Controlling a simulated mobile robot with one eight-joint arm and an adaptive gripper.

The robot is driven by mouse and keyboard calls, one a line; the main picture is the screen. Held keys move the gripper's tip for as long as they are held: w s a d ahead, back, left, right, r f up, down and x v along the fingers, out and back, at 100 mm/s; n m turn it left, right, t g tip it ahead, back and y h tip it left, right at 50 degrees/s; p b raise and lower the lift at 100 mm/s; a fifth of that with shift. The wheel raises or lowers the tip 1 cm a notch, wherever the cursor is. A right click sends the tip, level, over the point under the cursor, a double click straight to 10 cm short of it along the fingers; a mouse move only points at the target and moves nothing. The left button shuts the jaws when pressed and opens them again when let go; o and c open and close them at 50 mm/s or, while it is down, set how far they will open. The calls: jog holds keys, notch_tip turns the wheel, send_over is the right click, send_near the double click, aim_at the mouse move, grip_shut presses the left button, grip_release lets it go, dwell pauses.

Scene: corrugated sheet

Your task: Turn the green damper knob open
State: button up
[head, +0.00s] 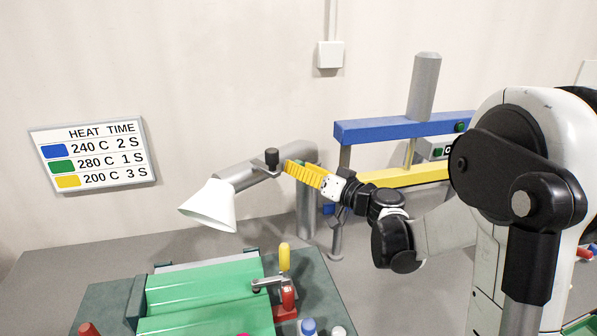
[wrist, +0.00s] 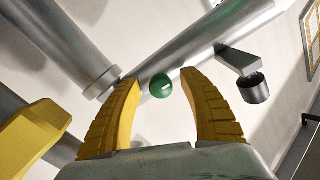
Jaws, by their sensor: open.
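The green damper knob (wrist: 160,86) is small and round with a short white mark, set on the grey duct pipe (wrist: 215,35). In the wrist view it appears between the tips of my gripper (wrist: 161,79), whose two yellow ribbed fingers are open, one on each side. I cannot tell whether the fingers touch it or how far off it is in depth. In the head view my gripper (head: 297,171) is at the duct (head: 245,176), and only a sliver of green shows behind the fingers.
A dark cylinder on a bracket (wrist: 254,88) sticks out from the duct beside the right finger. A white cone hood (head: 211,206) hangs at the duct's left end. A blue beam (head: 400,128) and yellow bar (head: 410,176) stand right. A green corrugated sheet (head: 205,290) lies below.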

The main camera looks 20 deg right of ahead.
jog(key=shift+w+a, duration=0.15)
jog(key=shift+w, duration=0.05)
jog(key=shift+c, duration=0.3)
grip_shut()
